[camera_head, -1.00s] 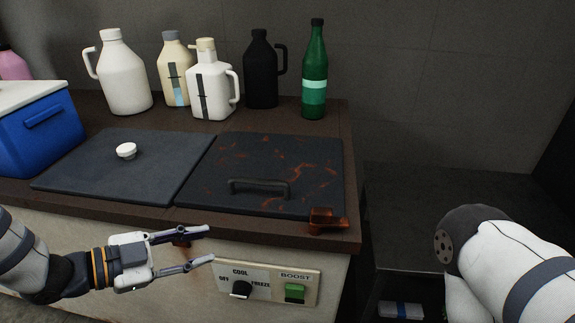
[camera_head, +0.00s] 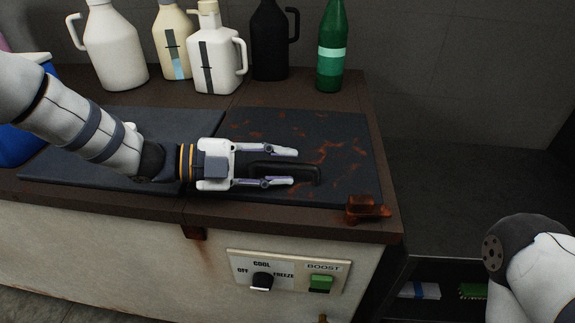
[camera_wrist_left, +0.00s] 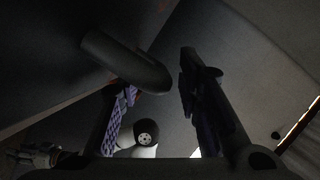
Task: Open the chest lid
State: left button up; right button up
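The chest has two dark lids on its top. The right lid (camera_head: 345,135) is shut, lies flat, is stained with rust and carries a black bar handle (camera_head: 308,172). My left gripper (camera_head: 295,167) is open and low over this lid, its fingers pointing right on the far and near sides of the handle. In the left wrist view the handle (camera_wrist_left: 125,62) reaches toward the gap between the spread fingers. I cannot tell whether they touch it. The left lid (camera_head: 90,170) is shut, partly hidden by my left arm. A mechanical shape, perhaps my right gripper, shows dimly in the left wrist view.
A rusty latch-like piece (camera_head: 367,209) sits at the chest's front right corner. Several jugs and a green bottle (camera_head: 332,50) stand along the back. A blue cooler (camera_head: 20,145) is at the left. The front has a dial (camera_head: 262,281) and a green switch (camera_head: 320,283).

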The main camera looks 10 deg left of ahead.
pick_arm(q)
jog(key=shift+x, duration=0.85)
jog(key=shift+c, duration=0.2)
grip_shut()
jog(key=shift+r, duration=0.15)
